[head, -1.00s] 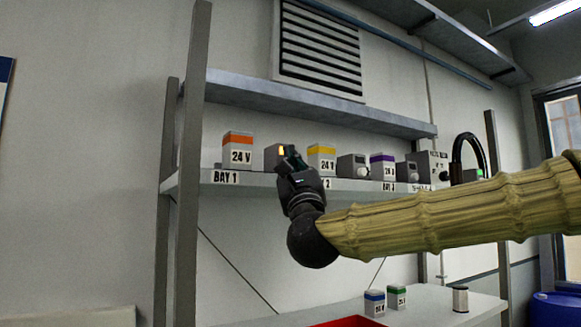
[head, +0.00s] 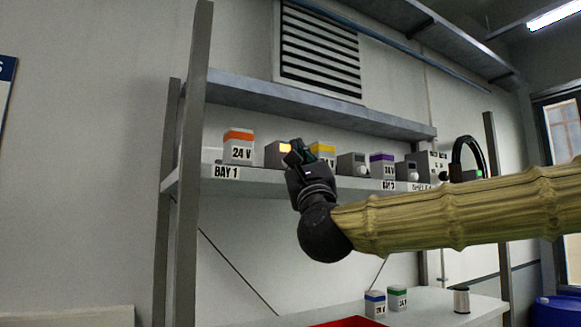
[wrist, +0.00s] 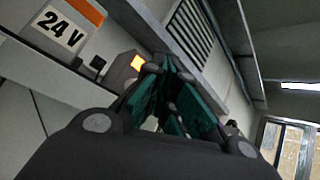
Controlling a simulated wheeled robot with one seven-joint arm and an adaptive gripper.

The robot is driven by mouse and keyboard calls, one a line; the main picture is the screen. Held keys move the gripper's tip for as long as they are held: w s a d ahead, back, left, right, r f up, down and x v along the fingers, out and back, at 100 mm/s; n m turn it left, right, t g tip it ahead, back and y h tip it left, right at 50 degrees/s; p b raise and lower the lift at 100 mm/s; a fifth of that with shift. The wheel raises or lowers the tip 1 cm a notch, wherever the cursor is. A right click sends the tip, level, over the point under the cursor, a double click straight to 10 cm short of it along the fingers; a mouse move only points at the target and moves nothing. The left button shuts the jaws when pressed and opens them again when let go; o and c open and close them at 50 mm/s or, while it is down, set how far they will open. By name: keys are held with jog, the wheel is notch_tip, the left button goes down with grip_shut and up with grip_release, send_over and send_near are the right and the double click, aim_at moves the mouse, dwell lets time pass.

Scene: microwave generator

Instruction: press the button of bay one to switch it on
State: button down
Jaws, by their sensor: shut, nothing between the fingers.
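The bay one switch box (head: 271,155) is a small grey block on the shelf, just right of the orange-banded 24 V block (head: 238,152) above the BAY 1 label (head: 226,172). The box's right part is hidden by my gripper.
Yellow-banded (head: 323,151) and purple-banded (head: 382,165) blocks and more grey boxes stand farther right on the shelf. An upper shelf (head: 310,104) hangs above. An upright post (head: 190,140) stands at the left. Blocks and a red tray (head: 350,323) are on the table below.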

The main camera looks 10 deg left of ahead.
jog(key=shift+s+d+b, duration=0.7)
jog(key=shift+s+b, duration=0.05)
jog(key=shift+s, duration=0.15)
jog(key=shift+s+d+b, duration=0.7)
jog(key=shift+s, duration=0.2)
